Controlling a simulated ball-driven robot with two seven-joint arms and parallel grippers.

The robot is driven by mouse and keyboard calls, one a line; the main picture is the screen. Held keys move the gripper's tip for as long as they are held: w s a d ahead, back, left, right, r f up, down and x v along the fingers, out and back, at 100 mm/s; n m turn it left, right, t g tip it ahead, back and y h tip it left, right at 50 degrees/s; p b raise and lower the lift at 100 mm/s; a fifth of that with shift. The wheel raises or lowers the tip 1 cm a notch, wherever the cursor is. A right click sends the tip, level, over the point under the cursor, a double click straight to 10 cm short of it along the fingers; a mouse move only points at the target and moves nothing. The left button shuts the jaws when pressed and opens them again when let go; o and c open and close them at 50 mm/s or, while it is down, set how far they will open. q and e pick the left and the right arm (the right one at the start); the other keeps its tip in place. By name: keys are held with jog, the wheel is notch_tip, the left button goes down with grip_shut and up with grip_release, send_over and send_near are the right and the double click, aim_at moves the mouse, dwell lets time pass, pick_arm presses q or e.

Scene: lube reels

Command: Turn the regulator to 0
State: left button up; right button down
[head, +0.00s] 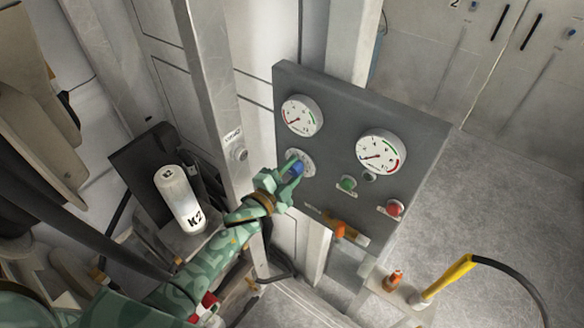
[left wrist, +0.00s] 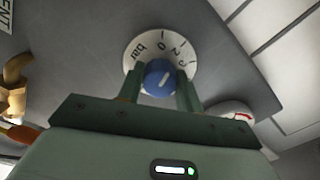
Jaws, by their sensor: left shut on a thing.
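The regulator is a blue knob (head: 297,168) on a round white dial (head: 308,163), low on the left side of a grey panel (head: 338,115). My left gripper (head: 290,178) is at the panel with its fingers shut on the knob. In the left wrist view the knob (left wrist: 159,78) sits between the two fingers (left wrist: 159,88), with a short white mark on its face. The dial (left wrist: 150,46) there shows "bar" and several numbers. I cannot tell surely which number the mark points to. My right gripper is not in view.
The panel also carries two gauges (head: 301,116) (head: 381,152), a green button (head: 347,183), a red button (head: 394,208) and an orange lever (head: 342,230). A white K2 canister (head: 180,200) stands at left. A yellow nozzle (head: 445,279) with a black hose is at lower right.

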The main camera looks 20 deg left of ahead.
pick_arm(q)
jog(key=n+p, duration=0.1)
jog(key=n, duration=0.2)
jog(key=shift+n, duration=0.3)
jog(key=shift+n+p, duration=0.3)
jog(key=shift+n, duration=0.2)
jog(key=o, duration=1)
jog(key=shift+f, duration=0.1)
jog(key=v, duration=1.6)
jog(key=shift+s, duration=0.25)
